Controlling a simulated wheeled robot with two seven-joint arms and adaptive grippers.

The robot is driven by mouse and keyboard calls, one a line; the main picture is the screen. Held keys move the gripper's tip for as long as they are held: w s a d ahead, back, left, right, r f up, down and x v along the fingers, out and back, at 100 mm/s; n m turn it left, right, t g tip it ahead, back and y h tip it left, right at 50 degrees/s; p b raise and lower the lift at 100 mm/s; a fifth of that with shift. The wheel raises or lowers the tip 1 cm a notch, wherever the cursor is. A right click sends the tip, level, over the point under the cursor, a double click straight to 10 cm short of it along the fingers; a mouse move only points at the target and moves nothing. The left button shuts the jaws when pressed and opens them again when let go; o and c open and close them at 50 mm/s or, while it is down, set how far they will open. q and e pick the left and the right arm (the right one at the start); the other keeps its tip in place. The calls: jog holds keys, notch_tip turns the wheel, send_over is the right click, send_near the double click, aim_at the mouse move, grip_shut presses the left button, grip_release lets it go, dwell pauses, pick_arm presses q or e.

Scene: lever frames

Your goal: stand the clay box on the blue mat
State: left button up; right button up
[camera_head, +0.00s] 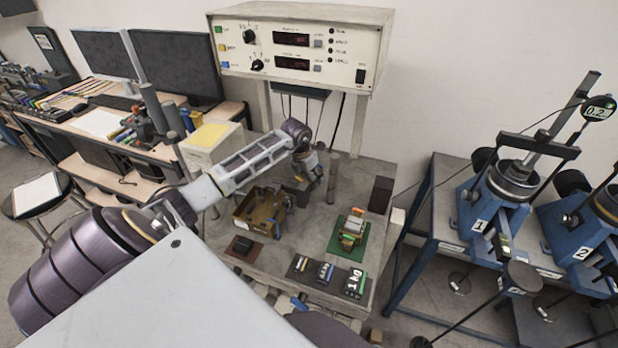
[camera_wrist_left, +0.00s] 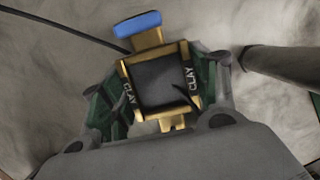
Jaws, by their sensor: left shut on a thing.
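The clay box (camera_wrist_left: 165,83) has a brass-coloured frame, a dark grey top and CLAY labels on two sides. My left gripper (camera_wrist_left: 165,95) is shut on it, with green-lined fingers on both sides in the left wrist view. In the head view my left gripper (camera_head: 311,172) is over the back middle of the grey bench (camera_head: 318,268); the box is not clearly seen there. I cannot make out a blue mat for certain. A blue-topped piece (camera_wrist_left: 138,24) shows just beyond the box in the left wrist view. My right gripper is not in view.
A brass-coloured carriage (camera_head: 245,213) stands left of the gripper. A grey post (camera_head: 333,178) is close on its right. A green mat (camera_head: 362,243) carries a small stack. A control panel (camera_head: 300,42) is overhead.

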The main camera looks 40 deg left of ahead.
pick_arm(q)
jog(key=shift+s+d+f, duration=0.1)
jog(key=shift+s+f, duration=0.1)
jog(key=shift+f, duration=0.4)
jog(key=shift+c, duration=1.2)
jog(key=o, duration=1.2)
jog(key=shift+s+f, duration=0.1)
jog(key=shift+f, duration=0.05)
jog(key=shift+o, duration=1.5)
jog(key=shift+w, duration=0.3)
jog(key=shift+s+r, duration=0.1)
jog(key=shift+r, duration=0.2)
jog(key=shift+r, duration=0.25)
